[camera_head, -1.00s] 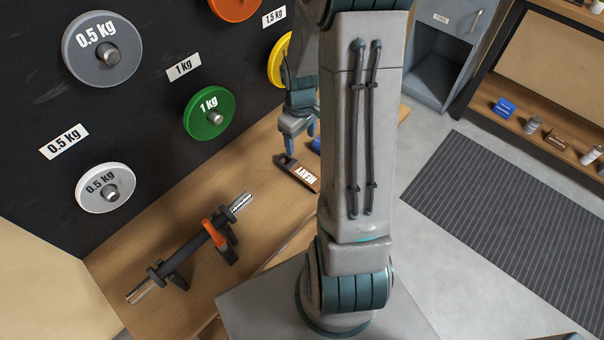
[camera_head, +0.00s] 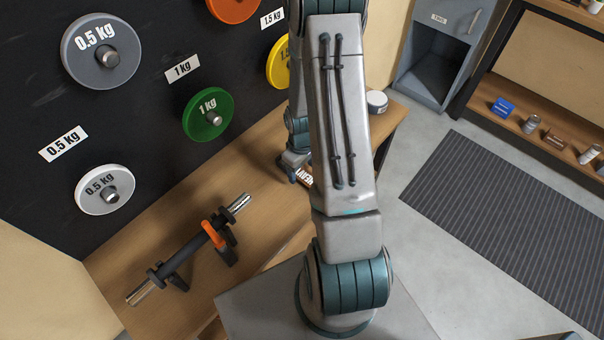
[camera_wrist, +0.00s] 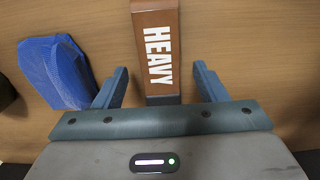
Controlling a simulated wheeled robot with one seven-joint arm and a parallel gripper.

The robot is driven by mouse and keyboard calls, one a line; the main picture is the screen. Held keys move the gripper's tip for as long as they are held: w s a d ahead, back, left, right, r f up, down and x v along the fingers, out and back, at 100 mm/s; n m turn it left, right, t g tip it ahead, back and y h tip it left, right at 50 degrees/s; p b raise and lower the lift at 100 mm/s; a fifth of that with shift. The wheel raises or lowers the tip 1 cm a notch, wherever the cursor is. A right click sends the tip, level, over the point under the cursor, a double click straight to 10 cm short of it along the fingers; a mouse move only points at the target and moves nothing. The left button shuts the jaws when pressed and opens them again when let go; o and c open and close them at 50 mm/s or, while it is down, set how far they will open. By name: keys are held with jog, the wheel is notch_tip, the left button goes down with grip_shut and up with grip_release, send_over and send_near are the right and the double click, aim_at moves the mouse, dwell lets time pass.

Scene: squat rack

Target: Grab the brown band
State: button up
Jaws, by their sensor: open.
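The brown band (camera_wrist: 157,50) is marked HEAVY in white letters and lies on the wooden bench top. In the wrist view its near end is between the two open fingers of my gripper (camera_wrist: 158,85), with a gap on each side. In the head view only a small lettered part of the band (camera_head: 306,176) shows, the rest hidden behind my arm. My gripper (camera_head: 295,168) is low at the bench there, partly hidden by my arm.
A blue folded item (camera_wrist: 55,72) lies left of the band in the wrist view. A short barbell (camera_head: 190,250) with an orange clip rests on the bench (camera_head: 130,245). Weight plates hang on the black wall board (camera_head: 150,120). A white round item (camera_head: 377,100) stands at the bench's right.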

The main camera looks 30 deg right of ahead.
jog(key=shift+f, duration=0.7)
jog(key=c, duration=1.1)
jog(key=shift+r, duration=0.1)
